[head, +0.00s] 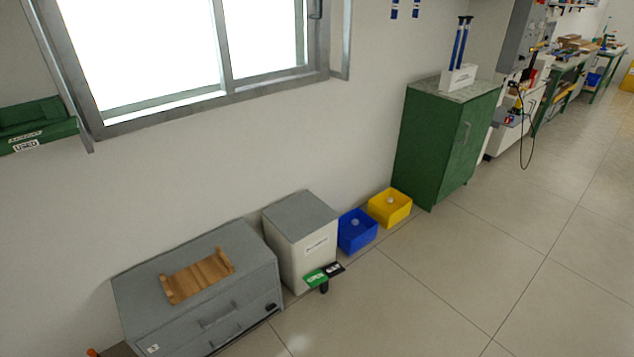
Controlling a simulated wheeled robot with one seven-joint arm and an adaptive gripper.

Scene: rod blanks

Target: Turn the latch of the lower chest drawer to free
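The grey chest (195,290) stands on the floor against the wall at the lower left of the head view. Its front shows two drawer handles, an upper one (219,315) and a lower one (225,337) partly seen near the bottom edge. A small dark part (270,307) sits at the right end of the front; I cannot tell whether it is the latch or how it is turned. The lower drawer's front is seen at a steep angle and is partly cut off by the frame. My gripper is not in view.
A wooden tray (198,276) lies on the chest. To its right stand a white grey-topped box (305,245), a small green-and-black sign (316,278), a blue bin (357,234), a yellow bin (390,209) and a green cabinet (440,145). The floor (420,300) in front is clear.

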